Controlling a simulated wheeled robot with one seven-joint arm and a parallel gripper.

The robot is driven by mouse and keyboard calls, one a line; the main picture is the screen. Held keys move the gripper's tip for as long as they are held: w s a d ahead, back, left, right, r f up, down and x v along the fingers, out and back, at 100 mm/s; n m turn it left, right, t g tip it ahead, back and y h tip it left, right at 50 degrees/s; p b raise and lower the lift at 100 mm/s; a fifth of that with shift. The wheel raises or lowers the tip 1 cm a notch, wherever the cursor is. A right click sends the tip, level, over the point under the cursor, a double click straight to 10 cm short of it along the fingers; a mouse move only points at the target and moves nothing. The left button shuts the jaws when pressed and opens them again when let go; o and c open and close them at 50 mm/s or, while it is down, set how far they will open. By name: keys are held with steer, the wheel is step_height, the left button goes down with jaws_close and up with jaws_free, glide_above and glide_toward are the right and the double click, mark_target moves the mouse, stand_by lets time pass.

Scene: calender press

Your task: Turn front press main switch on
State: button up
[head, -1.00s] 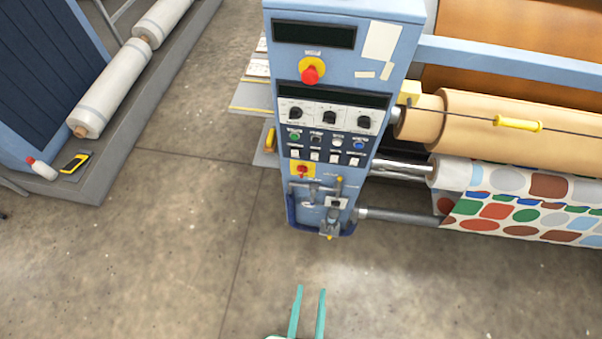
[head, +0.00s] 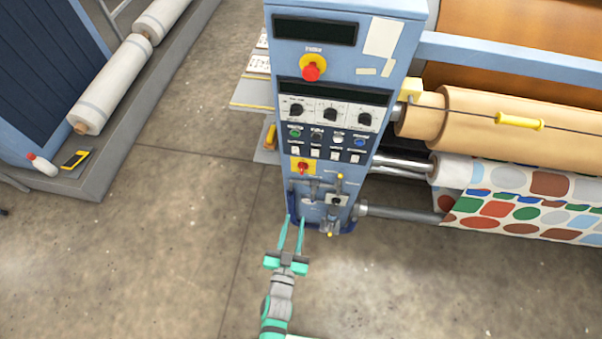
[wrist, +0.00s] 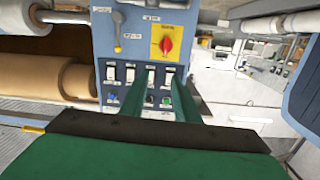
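The front press main switch looks to be the red rotary knob on a yellow square plate (head: 302,167), low on the blue control column (head: 335,100). It also shows in the wrist view (wrist: 167,44), above and beyond the fingertips; that view shows the panel upside down. My gripper (head: 296,217) is in front of the lower part of the column, below the knob in the head view. Its two long green fingers are apart with nothing between them, and they do not touch the knob. The knob's exact setting is too small to tell.
A red emergency button on yellow (head: 312,69) sits higher up. Between are black dials (head: 330,113) and a row of coloured buttons (head: 338,138). A small lever and valve fittings (head: 336,203) stick out below the knob. Rolls (head: 530,130) lie right; open floor is left.

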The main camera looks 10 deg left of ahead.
glide_toward(302, 169)
steer(key=shift+n+t, duration=0.3)
steer(key=w, duration=0.8)
steer(key=shift+w+f, duration=0.1)
steer(key=shift+f, duration=0.25)
jaws_close()
